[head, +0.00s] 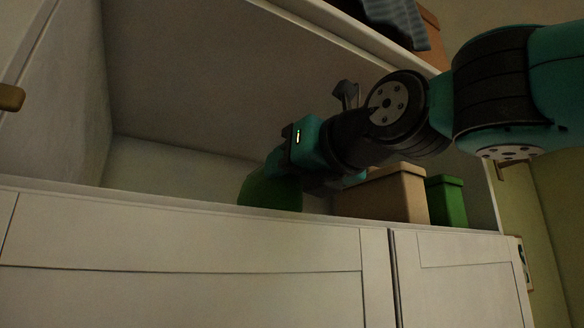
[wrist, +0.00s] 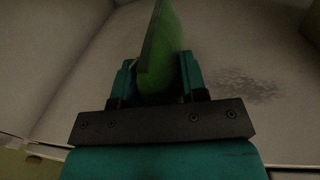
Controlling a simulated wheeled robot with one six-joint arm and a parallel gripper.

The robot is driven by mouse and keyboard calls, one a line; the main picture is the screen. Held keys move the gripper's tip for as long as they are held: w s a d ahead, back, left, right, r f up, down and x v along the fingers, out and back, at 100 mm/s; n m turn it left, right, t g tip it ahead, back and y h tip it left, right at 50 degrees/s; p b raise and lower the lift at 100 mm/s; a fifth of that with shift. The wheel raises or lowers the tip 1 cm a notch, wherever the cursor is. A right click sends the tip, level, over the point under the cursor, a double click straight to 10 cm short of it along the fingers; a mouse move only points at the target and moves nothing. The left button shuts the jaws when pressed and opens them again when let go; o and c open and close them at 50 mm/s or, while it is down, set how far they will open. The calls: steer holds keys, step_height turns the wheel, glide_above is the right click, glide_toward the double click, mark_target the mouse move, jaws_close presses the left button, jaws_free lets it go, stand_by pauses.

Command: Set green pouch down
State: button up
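The green pouch (head: 268,193) shows in the head view inside the open cabinet compartment, just behind its front edge. Its lower edge is partly hidden by that front edge, so I cannot tell whether it touches the shelf. In the wrist view the green pouch (wrist: 160,50) stands between the two teal fingers. My gripper (head: 285,172) reaches into the compartment from the right, and its fingers (wrist: 160,82) are closed on the pouch from both sides.
A tan box (head: 385,195) and a green box (head: 447,200) stand in the compartment to the right of my gripper. The compartment's left part (head: 160,165) is clear. Closed white doors (head: 180,270) are below. A grey-blue cloth (head: 398,20) hangs over the cabinet's top edge.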

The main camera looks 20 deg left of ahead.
steer(key=o, duration=0.5)
steer(key=shift+r, duration=0.1)
steer(key=shift+b+v, duration=3.1)
steer(key=shift+v, duration=2.95)
